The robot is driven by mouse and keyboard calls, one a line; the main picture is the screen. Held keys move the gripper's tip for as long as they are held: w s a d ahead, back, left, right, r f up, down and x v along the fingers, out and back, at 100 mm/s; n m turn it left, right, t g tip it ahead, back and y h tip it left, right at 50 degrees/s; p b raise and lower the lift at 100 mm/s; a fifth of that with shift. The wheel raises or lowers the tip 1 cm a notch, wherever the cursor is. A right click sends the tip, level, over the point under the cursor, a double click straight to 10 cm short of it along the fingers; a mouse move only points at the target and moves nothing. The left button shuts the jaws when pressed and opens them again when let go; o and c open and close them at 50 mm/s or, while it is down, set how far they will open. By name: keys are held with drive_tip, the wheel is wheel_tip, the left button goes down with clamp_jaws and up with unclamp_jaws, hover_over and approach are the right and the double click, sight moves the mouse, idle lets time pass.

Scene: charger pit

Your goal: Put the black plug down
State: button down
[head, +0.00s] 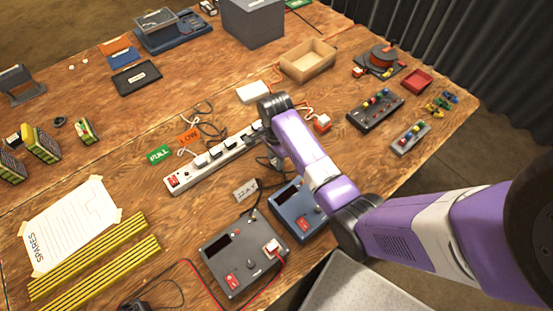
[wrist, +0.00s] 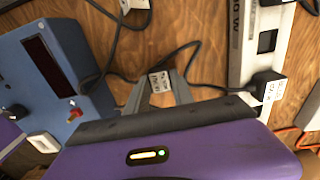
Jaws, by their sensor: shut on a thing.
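My gripper (wrist: 168,84) is shut in the wrist view, its grey fingers closed on the black plug. Only the plug's white printed tag (wrist: 160,81) shows clearly between the fingers; its dark body is mostly hidden. A dark cord runs beside the fingers. The gripper is over the wood between the blue charger box (wrist: 45,60) and the white power strip (wrist: 245,45). In the head view my purple arm hides most of the gripper, just right of the power strip (head: 215,157).
Another labelled black plug (wrist: 268,85) sits in the strip. The blue box (head: 296,212) and a grey box (head: 243,258) stand near the front edge. Cords cross the wood. A cardboard tray (head: 308,62) and a black control panel (head: 375,109) lie farther right.

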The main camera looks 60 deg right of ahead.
drive_tip(key=c, duration=1.1)
unclamp_jaws()
drive_tip(key=shift+f, duration=0.1)
wheel_tip(320, 180, up, 12)
drive_tip(key=shift+r, duration=0.2)
drive_tip(key=shift+w, duration=0.1)
